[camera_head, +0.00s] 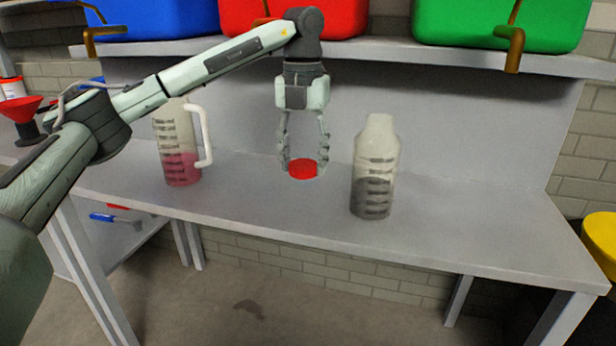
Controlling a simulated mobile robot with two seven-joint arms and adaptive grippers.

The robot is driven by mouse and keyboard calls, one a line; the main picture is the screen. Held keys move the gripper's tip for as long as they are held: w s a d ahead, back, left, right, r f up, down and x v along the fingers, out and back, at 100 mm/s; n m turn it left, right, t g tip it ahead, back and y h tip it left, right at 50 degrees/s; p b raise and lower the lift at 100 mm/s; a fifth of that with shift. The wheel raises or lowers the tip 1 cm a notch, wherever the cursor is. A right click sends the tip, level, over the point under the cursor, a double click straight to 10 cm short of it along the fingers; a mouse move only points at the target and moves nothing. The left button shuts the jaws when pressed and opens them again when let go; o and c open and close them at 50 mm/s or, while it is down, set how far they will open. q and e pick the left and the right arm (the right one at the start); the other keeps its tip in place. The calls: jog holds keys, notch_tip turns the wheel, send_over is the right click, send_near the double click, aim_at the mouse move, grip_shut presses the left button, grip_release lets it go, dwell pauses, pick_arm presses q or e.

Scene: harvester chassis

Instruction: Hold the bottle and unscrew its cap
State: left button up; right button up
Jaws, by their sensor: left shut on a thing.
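The bottle (375,172) stands upright on the grey table, a clear one with dark contents and dark markings. No cap shows on its neck. The red cap (303,170) is between the fingertips of my left gripper (304,163), left of the bottle and apart from it. My left gripper points down and is shut on the cap. The cap is at or just above the tabletop; I cannot tell if it touches. My right gripper is not in view.
A clear jug (181,150) with pink liquid and a white handle stands left of the gripper. A red funnel (22,109) is at the far left. Blue, red and green (500,25) bins sit on the shelf above. The table (470,225) is clear right of the bottle.

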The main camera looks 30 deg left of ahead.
aim_at(309, 196)
pick_arm(q)
jog(key=w, duration=0.1)
jog(key=w+f, duration=0.1)
jog(key=w, duration=0.1)
jog(key=shift+w+a+f, duration=0.1)
jog(key=shift+a+f, duration=0.05)
jog(key=shift+a, duration=0.25)
notch_tip(309, 196, down, 5)
jog(key=shift+r+p, duration=0.1)
jog(key=shift+p, duration=0.25)
jog(key=shift+w+f, duration=0.15)
jog(key=shift+f, duration=0.3)
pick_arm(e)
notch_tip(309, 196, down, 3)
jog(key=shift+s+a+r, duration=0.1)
pick_arm(q)
jog(key=shift+f, duration=0.1)
jog(key=shift+f, duration=0.1)
jog(key=o, duration=1.3)
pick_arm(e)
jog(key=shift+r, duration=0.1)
